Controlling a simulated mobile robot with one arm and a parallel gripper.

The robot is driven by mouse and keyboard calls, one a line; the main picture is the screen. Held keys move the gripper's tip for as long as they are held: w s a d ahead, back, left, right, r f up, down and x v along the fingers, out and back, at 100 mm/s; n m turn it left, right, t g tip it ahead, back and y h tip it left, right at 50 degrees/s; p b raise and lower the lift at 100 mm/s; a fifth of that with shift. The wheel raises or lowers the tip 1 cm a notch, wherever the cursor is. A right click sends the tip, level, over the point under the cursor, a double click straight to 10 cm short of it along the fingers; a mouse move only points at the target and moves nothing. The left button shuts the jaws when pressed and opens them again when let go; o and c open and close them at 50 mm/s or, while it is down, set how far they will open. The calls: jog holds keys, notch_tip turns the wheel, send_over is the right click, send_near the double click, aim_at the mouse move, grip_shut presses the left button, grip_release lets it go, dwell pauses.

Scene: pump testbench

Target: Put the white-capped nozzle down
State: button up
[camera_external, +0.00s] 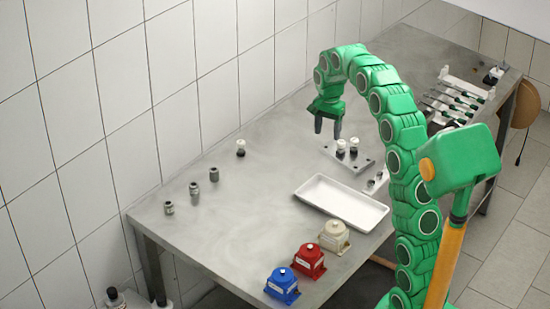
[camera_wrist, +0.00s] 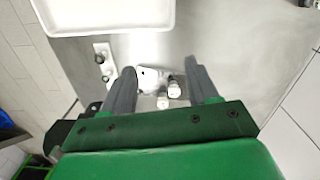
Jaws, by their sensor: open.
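Two white-capped nozzles stand side by side on a light metal plate (camera_external: 361,162): a left one (camera_external: 341,146) and a right one (camera_external: 354,145). In the wrist view they show as small white and dark shapes (camera_wrist: 174,88) beyond my fingers, partly cut off by my wrist. I cannot tell which one the task means. My gripper (camera_external: 328,125) is open, pointing down above the table near the plate. In the wrist view my gripper (camera_wrist: 162,84) has nothing held between its fingers.
An empty white tray (camera_external: 318,201) lies in front of the plate. Beige (camera_external: 334,237), red (camera_external: 309,262) and blue (camera_external: 282,287) housings line the front edge. Three metal cylinders (camera_external: 191,189) stand at left. A tool rack (camera_external: 455,97) is at far right.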

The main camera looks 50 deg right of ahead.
jog(key=s+a+r+n, duration=0.2)
jog(key=s+a+n, duration=0.2)
jog(key=s+a, duration=0.5)
jog(key=s+a+r+n, duration=0.1)
jog(key=s+a+n, duration=0.4)
jog(key=a, duration=0.6)
jog(key=s+a+f+n, duration=0.1)
jog(key=s+a+n, duration=0.1)
jog(key=s, duration=0.6)
jog(key=s+a+f+n+g, duration=0.1)
jog(key=s+a, duration=0.3)
jog(key=s, duration=0.4)
jog(key=s+a+f+n, duration=0.3)
jog(key=s+n, duration=0.1)
jog(key=s, duration=0.4)
jog(key=shift+a+g, duration=0.25)
jog(key=shift+g, duration=0.05)
jog(key=shift+s, duration=0.1)
